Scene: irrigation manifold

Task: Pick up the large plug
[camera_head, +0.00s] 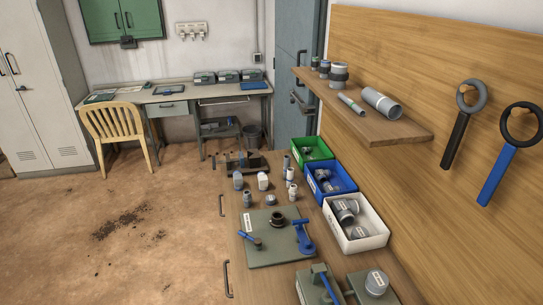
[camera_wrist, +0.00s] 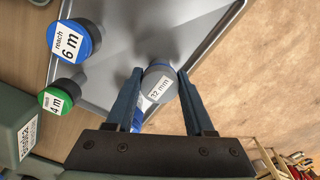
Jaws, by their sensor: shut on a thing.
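In the wrist view, my gripper (camera_wrist: 160,74) has its two dark blue fingers on either side of a grey round plug (camera_wrist: 154,71). The fingers are shut on it. The plug's end face carries a white label that seems to read "32 mm" or "12 mm". It is over a grey tray (camera_wrist: 215,20); I cannot tell whether it touches the tray. A small blue part shows below it, partly hidden by the left finger. My gripper does not show in the head view, and I cannot match the plug there.
In the wrist view, a blue-rimmed "6 m" cap (camera_wrist: 76,40) and a green-rimmed "4 m" cap (camera_wrist: 57,99) stand at left. The head view shows a bench with green (camera_head: 325,155), blue (camera_head: 350,195) and white (camera_head: 380,240) bins, several small fittings, and a shelf (camera_head: 405,128) above.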

